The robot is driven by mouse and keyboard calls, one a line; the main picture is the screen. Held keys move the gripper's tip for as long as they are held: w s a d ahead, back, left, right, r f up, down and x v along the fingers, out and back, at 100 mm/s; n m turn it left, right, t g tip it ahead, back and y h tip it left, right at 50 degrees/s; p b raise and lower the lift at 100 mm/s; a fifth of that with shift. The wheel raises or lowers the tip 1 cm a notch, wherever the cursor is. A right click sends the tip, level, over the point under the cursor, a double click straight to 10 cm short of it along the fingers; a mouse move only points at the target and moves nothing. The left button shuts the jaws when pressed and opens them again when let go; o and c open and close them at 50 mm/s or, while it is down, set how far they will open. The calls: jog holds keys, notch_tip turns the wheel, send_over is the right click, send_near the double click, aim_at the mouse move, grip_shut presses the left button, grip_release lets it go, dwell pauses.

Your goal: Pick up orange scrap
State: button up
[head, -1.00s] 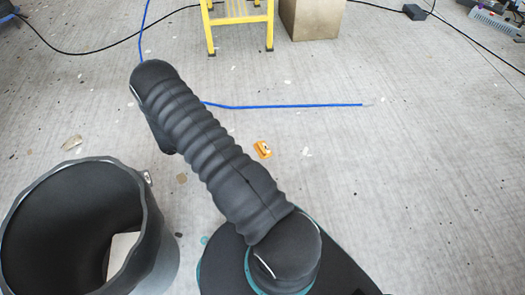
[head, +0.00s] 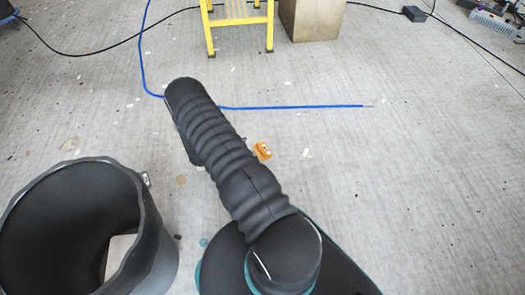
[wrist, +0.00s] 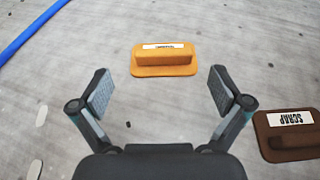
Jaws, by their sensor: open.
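An orange block with a raised handle-like ridge (wrist: 165,62) lies on the floor in the wrist view. It has a white label whose lettering is too small to read surely. It also shows in the head view as a small orange piece (head: 263,150) right of my arm. My gripper (wrist: 164,95) is open and empty, its fingers spread to either side below the orange block in the picture. A brown block (wrist: 290,148) with a white label reading SCRAP, upside down, lies right of my gripper. In the head view my gripper is hidden behind my arm.
A dark round bin (head: 150,230) stands at the lower left. A blue hose (head: 290,106) runs across the floor, also at the wrist view's upper left (wrist: 30,30). A yellow step ladder (head: 240,12) and a box (head: 311,18) stand at the back. The right floor is mostly clear.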

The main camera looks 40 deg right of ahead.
aim_at(260, 149)
jog(key=shift+s+f+b+x, duration=0.1)
jog(key=shift+s+b+x, duration=0.05)
jog(key=shift+x, duration=1.15)
jog(key=shift+s+f+b+x, duration=0.1)
jog(key=shift+b+x, duration=0.05)
jog(key=shift+x, duration=1.15)
jog(key=shift+a, duration=0.15)
jog(key=c, duration=0.9)
